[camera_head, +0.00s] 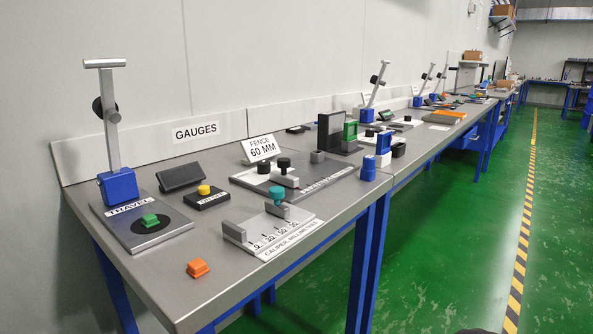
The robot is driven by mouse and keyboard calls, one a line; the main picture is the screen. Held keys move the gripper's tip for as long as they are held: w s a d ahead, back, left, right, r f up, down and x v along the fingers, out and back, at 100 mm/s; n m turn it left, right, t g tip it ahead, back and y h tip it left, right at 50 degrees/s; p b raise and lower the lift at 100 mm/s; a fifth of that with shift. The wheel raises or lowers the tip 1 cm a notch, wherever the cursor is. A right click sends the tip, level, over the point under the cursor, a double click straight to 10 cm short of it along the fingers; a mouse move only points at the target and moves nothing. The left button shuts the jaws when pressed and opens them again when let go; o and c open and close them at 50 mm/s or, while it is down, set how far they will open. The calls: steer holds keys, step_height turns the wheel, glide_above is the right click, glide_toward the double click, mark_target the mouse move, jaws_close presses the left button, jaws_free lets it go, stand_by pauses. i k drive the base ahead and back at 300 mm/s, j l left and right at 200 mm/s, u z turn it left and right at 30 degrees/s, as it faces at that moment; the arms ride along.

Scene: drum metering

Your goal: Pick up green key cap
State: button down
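A green key cap (150,220) sits on a dark round spot on the plate of the gauge labelled TRAVEL (138,242), at the near left of the bench. The gauge's blue block (118,188) and tall grey post (111,135) stand just behind the cap. A similar orange key cap (198,268) lies on the bare bench top, in front of and right of the plate. My gripper is not in view.
More gauges stand farther back. The green floor (430,240) on the right is clear.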

mark_target(149, 220)
steer(key=u, duration=1.35)
steer(key=l+u, duration=0.25)
steer(key=l, duration=0.15)
steer(key=k+l+u, duration=0.1)
steer(key=l+u, duration=0.15)
steer(key=l, duration=0.1)
